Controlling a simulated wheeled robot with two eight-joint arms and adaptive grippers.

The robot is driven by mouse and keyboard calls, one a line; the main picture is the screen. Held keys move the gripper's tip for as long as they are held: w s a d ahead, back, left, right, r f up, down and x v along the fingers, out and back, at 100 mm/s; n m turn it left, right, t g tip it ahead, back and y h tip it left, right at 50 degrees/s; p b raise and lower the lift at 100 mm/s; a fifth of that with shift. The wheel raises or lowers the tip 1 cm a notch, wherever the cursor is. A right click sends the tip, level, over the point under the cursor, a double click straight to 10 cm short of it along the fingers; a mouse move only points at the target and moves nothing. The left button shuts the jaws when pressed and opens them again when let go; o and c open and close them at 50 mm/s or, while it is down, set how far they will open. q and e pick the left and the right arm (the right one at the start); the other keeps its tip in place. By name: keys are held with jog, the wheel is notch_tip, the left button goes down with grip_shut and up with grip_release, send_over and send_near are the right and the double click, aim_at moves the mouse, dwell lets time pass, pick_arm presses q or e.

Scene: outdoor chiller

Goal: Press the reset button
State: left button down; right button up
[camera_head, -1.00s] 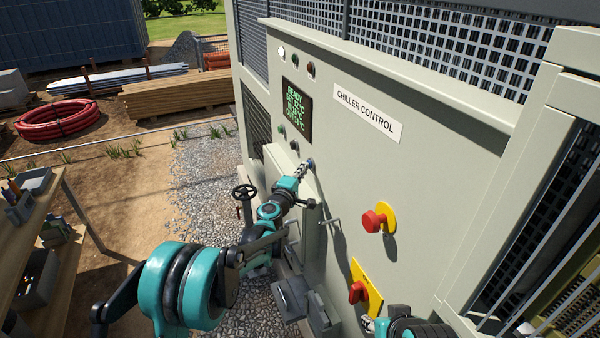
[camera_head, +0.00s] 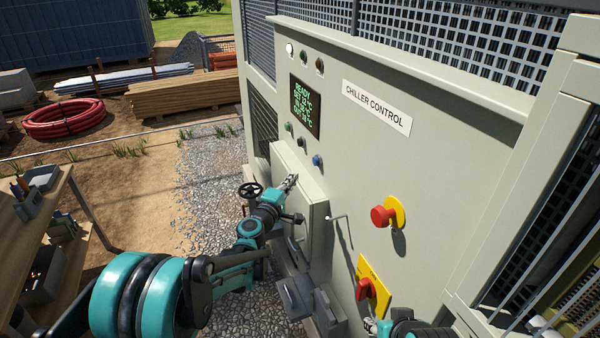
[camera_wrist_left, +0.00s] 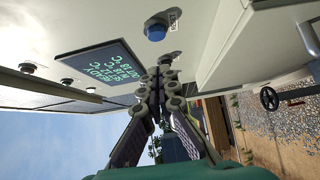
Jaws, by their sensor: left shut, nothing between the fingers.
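A small blue push button (camera_head: 317,160) sits on the chiller's control panel, below the display (camera_head: 305,105), which reads READY at the top. I cannot read a label by the button. My left gripper (camera_head: 290,182) is shut and empty, below and left of the button in the head view, with a gap between them. In the left wrist view the blue button (camera_wrist_left: 156,31) lies just beyond the shut fingertips (camera_wrist_left: 167,62), uncovered. My right gripper (camera_head: 371,325) shows only partly at the bottom edge, by the yellow plate; its jaws are unclear.
A red mushroom button (camera_head: 382,216) on yellow and a red rotary switch (camera_head: 366,289) on a yellow plate (camera_head: 375,275) stick out of the panel. A grey box (camera_head: 300,205) with a rod handle juts out beside my left gripper. A workbench stands at left.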

pick_arm(q)
jog(key=v, duration=0.3)
jog(key=shift+a, duration=0.2)
dwell(0.4)
